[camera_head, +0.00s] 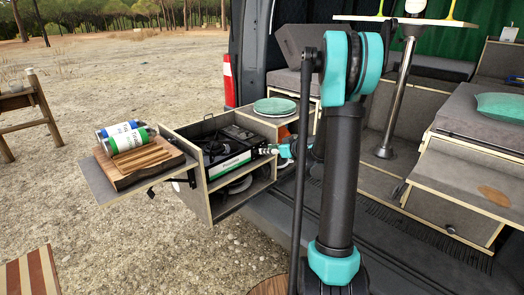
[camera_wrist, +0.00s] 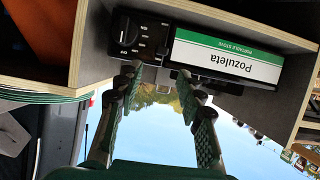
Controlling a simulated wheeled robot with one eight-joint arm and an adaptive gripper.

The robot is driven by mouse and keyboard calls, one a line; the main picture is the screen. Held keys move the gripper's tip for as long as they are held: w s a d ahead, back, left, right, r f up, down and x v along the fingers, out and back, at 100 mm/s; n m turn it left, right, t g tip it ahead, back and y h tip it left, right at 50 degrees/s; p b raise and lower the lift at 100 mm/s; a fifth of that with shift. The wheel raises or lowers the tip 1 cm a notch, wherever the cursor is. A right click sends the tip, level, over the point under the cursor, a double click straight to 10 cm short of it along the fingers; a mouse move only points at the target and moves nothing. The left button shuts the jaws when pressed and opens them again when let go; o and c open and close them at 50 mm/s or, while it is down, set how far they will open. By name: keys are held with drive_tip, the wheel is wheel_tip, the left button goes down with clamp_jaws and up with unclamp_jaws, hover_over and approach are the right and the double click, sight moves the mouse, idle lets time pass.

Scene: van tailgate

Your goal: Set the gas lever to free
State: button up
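The portable stove (camera_head: 232,159) sits in the pull-out kitchen box at the van's tailgate. In the wrist view, which looks upside down, its dark front panel (camera_wrist: 150,37) shows beside a white and green label (camera_wrist: 228,58). A round black knob (camera_wrist: 126,29) is on that panel. Small markings sit next to it, too small to read. I cannot clearly pick out the gas lever or its setting. My gripper (camera_wrist: 159,75) is open and empty, its two fingertips apart just in front of the panel's edge. In the head view my gripper (camera_head: 268,150) is at the box's right side, partly hidden.
The box's wooden wall (camera_wrist: 92,45) stands close beside the fingers. A side shelf holds a cutting board (camera_head: 140,166) and two gas canisters (camera_head: 127,136). Plates (camera_head: 275,106) stand on the counter behind.

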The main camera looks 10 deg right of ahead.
drive_tip(key=v, duration=0.5)
drive_tip(key=shift+s+d+r, duration=0.15)
drive_tip(key=shift+s, duration=0.1)
drive_tip(key=s+a+f+m+g+h, duration=0.2)
drive_tip(key=s, duration=0.6)
drive_tip(key=s+a+f+m+g+h, duration=0.1)
drive_tip(key=s+a+f+g, duration=0.15)
drive_tip(key=s, duration=0.55)
drive_tip(key=s+a+f+m+g+h, duration=0.2)
drive_tip(key=s+f, duration=0.1)
drive_tip(key=s, duration=0.5)
drive_tip(key=s+d+f+m+h, duration=0.2)
drive_tip(key=s+d+h, duration=0.1)
drive_tip(key=s, duration=0.5)
drive_tip(key=shift+s+d+f, duration=0.3)
drive_tip(key=shift+d+f, duration=0.05)
drive_tip(key=shift+d, duration=0.1)
